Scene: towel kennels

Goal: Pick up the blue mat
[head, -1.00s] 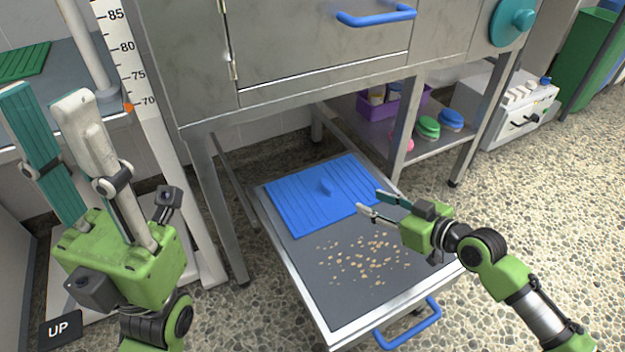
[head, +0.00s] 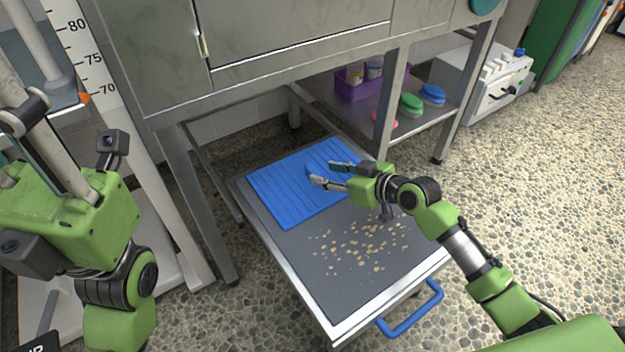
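The blue mat (head: 283,196) lies flat on the far part of the pulled-out grey tray (head: 318,285). It is ribbed and has a small raised blue handle near its middle, now partly hidden by my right gripper. My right gripper (head: 322,174) is open, its two fingers apart over the right part of the mat, close to the handle. I cannot tell whether it touches. My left gripper is large at the left edge, away from the tray, with its fingertips cut off by the frame.
Pale crumbs (head: 362,243) are scattered on the tray in front of the mat. A blue drawer handle (head: 412,310) sits at the tray's front. The steel cabinet (head: 280,70) overhangs the back. A shelf at right holds a purple bin (head: 358,84) and green and blue brushes (head: 411,104).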

